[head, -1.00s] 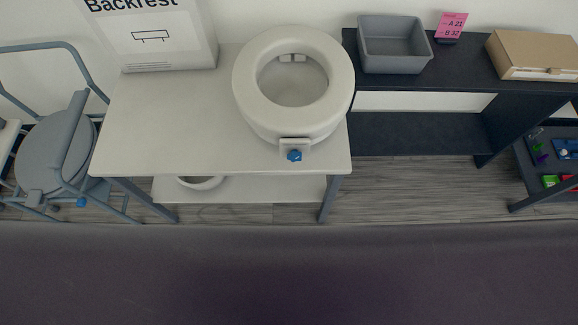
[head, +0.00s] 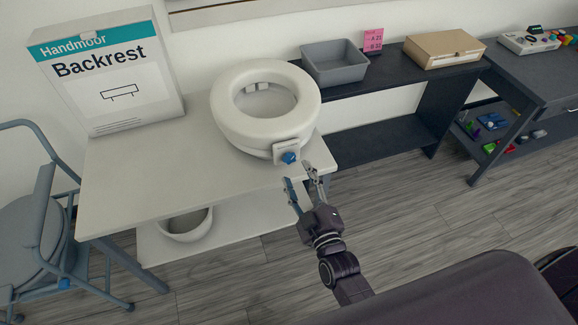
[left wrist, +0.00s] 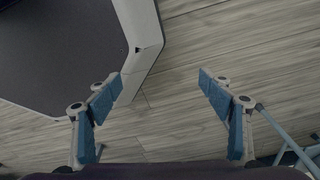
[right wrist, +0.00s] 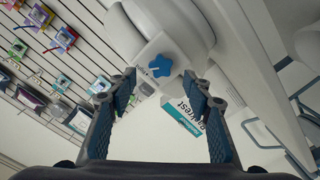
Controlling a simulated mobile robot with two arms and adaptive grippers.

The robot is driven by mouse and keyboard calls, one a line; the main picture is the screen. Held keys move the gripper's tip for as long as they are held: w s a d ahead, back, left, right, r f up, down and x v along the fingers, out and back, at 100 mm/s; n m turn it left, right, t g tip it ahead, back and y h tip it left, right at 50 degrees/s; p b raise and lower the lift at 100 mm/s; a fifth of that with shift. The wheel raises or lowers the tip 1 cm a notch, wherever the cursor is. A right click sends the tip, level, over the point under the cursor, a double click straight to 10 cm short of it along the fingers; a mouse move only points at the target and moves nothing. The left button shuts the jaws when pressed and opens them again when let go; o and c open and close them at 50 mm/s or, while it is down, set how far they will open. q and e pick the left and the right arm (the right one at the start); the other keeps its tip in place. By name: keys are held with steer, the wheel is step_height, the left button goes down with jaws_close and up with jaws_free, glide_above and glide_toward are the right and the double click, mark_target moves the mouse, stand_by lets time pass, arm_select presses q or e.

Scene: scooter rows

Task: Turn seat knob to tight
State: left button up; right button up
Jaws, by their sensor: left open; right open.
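The raised toilet seat (head: 237,121), a white ring, sits on the white table in the head view. Its blue knob (head: 288,157) is on a white bracket at the seat's front. The right wrist view shows the knob (right wrist: 158,66) as a blue star shape with a white pointer line, beside small lettering too small to read. My right gripper (head: 299,172) is open and empty, just in front of and below the knob, apart from it. It also shows open in the right wrist view (right wrist: 165,82). My left gripper (left wrist: 160,78) is open and empty over the floor.
A Backrest box (head: 115,75) stands at the table's back left. A grey bin (head: 335,65) and a cardboard box (head: 444,47) sit on the dark shelf to the right. A commode chair (head: 30,235) stands left. The floor before the table (head: 230,275) is clear.

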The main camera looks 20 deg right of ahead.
mark_target(290, 160)
steer(key=w, duration=0.4)
steer(key=shift+a+r, duration=0.1)
steer(key=shift+a, duration=0.05)
steer(key=shift+w, duration=0.75)
arm_select(q)
steer(key=shift+s+a+r, duration=0.15)
steer(key=shift+s+a, duration=0.3)
steer(key=shift+s, duration=0.3)
arm_select(e)
steer(key=c, duration=1.1)
arm_select(q)
steer(key=shift+w, duration=0.25)
arm_select(e)
steer(key=shift+c, duration=0.2)
